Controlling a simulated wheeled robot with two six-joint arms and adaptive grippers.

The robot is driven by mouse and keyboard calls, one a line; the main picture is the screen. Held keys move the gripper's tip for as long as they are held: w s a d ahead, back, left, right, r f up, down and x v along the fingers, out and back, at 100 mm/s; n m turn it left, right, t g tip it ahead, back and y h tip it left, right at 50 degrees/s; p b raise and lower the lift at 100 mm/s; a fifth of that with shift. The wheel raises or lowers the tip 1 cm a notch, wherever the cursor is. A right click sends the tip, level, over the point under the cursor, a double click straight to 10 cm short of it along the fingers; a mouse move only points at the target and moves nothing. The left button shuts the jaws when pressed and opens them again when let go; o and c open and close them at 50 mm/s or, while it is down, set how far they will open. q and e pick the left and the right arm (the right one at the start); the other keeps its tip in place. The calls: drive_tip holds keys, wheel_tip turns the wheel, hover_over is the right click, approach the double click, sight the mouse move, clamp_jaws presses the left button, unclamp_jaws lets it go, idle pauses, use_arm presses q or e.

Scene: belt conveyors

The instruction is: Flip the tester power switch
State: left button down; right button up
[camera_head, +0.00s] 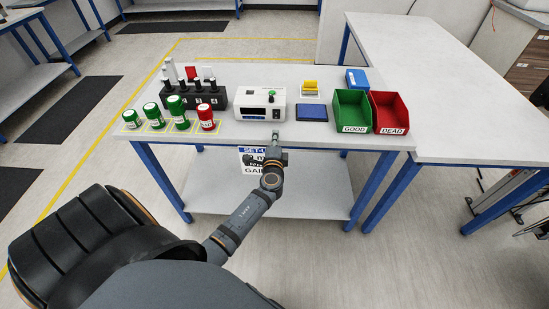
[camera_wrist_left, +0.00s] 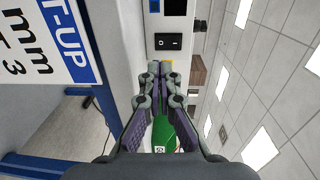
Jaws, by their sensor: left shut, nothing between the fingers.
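The white tester (camera_head: 280,114) stands on the table near its front edge, with a small display and a green piece on its top. Its black rocker switch (camera_wrist_left: 168,41) shows on the front face in the left wrist view; I cannot tell which side is pressed. My left gripper (camera_head: 275,136) is in front of the tester at the table's front edge. In the left wrist view its fingertips (camera_wrist_left: 161,66) are together and empty, just short of the switch; contact cannot be made out. My right gripper is not in view.
Left of the tester are a black rack (camera_head: 205,101) and green and red jars (camera_head: 207,119). Right are a blue pad (camera_head: 312,113), a yellow item (camera_head: 311,86), a green GOOD bin (camera_head: 352,113) and a red DEAD bin (camera_head: 390,113). A set-up sign (camera_wrist_left: 62,45) hangs below the table edge.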

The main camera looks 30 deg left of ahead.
use_arm(q)
drive_tip(key=s+d, duration=0.1)
drive_tip(key=s+f+b, duration=0.1)
drive_tip(key=s, duration=0.1)
drive_tip(key=s+d, duration=0.1)
drive_tip(key=s, duration=0.1)
drive_tip(key=shift+d+f+b, duration=0.35)
drive_tip(key=shift+f+b, duration=0.05)
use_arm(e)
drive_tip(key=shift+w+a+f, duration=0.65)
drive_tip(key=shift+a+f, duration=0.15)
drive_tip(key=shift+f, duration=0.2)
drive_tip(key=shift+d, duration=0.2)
